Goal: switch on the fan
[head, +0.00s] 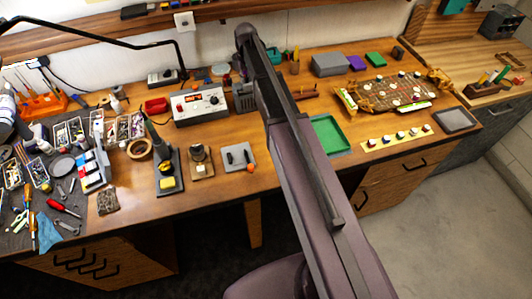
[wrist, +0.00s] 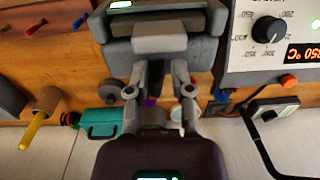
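The fan appears to be the grey box (head: 242,97) on the bench, just right of the white control unit; my arm partly covers it in the head view. In the wrist view a wide grey housing (wrist: 115,48) with a small green light fills the top centre, and seems to be the same fan. A paler grey block (wrist: 160,38) sits on its near side. My gripper (wrist: 160,68) points at this housing, its finger links on either side below the pale block. The fingertips do not show clearly, and I cannot tell whether they touch it. I see nothing held.
The white control unit (head: 200,104) with a lit display stands close beside the fan; its dial (wrist: 268,30) shows in the wrist view. A teal case (wrist: 102,122) lies behind. Tools crowd the bench's left. A green tray (head: 329,135) and a board model (head: 390,94) lie right.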

